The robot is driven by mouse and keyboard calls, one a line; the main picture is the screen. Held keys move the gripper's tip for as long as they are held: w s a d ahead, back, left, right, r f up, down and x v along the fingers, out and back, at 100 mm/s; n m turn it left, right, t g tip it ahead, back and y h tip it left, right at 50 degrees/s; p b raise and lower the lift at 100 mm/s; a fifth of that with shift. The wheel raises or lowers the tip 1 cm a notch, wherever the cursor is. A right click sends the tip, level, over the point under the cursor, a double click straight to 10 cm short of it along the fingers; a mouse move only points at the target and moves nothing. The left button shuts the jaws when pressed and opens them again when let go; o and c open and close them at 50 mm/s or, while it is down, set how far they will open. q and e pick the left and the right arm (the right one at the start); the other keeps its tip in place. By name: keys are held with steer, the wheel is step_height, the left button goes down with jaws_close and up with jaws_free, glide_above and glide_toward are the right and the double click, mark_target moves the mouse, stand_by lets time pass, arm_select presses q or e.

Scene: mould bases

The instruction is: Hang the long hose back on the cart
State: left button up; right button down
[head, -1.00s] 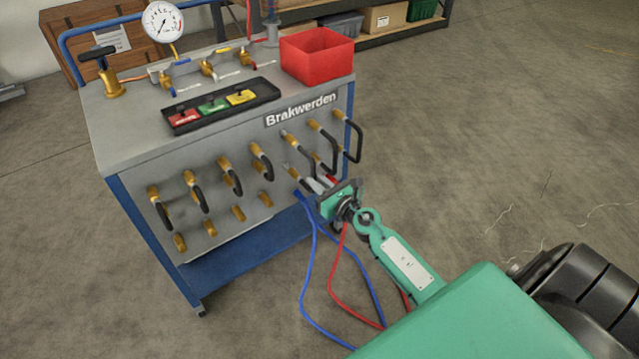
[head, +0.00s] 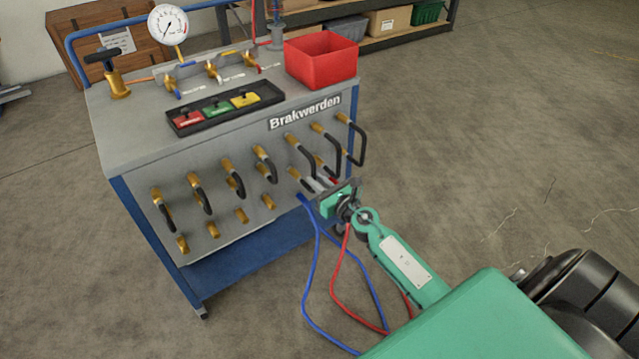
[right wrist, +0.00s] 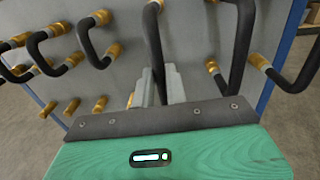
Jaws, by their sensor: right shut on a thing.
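The cart (head: 140,150) is grey and blue with brass fittings and black looped hoses along its front. My right gripper (head: 322,188) is at the lower right of this front; its fingers (right wrist: 157,90) also show in the right wrist view. It is shut, and the long black hose (right wrist: 153,40) runs down between its fingers. Its upper brass end is near the panel; whether it is seated I cannot tell. The gripped part is partly hidden. Several other black hoses (head: 235,180) hang on the fittings. My left gripper is not in view.
A blue hose (head: 311,275) and a red hose (head: 335,285) hang below my right gripper to the floor. A red bin (head: 322,65), a black tray (head: 185,128) and a gauge (head: 168,25) are on the cart top. The floor at right is mostly clear.

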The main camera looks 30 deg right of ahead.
steer(key=shift+w, duration=0.45)
stand_by(0.3)
steer(key=c, duration=0.9)
jaws_free()
steer(key=shift+a, duration=0.1)
steer(key=shift+c, duration=0.2)
steer(key=shift+s, duration=0.1)
steer(key=s+d, duration=0.1)
steer(key=s, duration=0.5)
steer(key=shift+s+b, duration=0.35)
steer(key=shift+s, duration=0.05)
